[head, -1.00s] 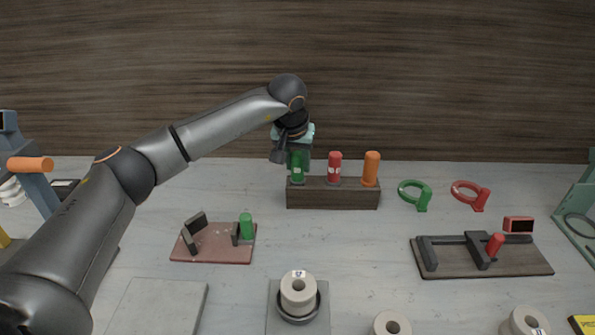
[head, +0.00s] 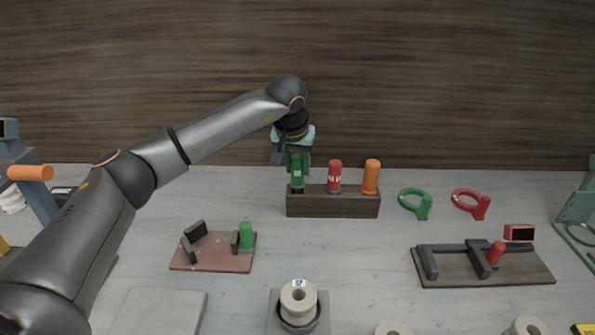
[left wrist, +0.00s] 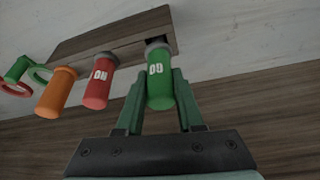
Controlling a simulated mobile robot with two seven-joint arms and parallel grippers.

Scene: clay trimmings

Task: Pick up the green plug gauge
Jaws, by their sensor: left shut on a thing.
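The green plug gauge (head: 297,171), marked "GO", is upright at the left end of a dark wooden block (head: 333,205). My left gripper (head: 298,157) is above the block and shut on its green handle. In the left wrist view the green plug gauge (left wrist: 159,88) sits between the two green fingers of the left gripper (left wrist: 158,76). A grey collar shows at its end beside the block. A dark part shows below the handle; I cannot tell whether its tip is clear of the hole. My right gripper is out of view.
A red plug gauge (head: 334,177) and an orange-handled one (head: 371,176) stand in the same block, close to the right. Green (head: 415,203) and red (head: 471,203) ring-shaped gauges lie farther right.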

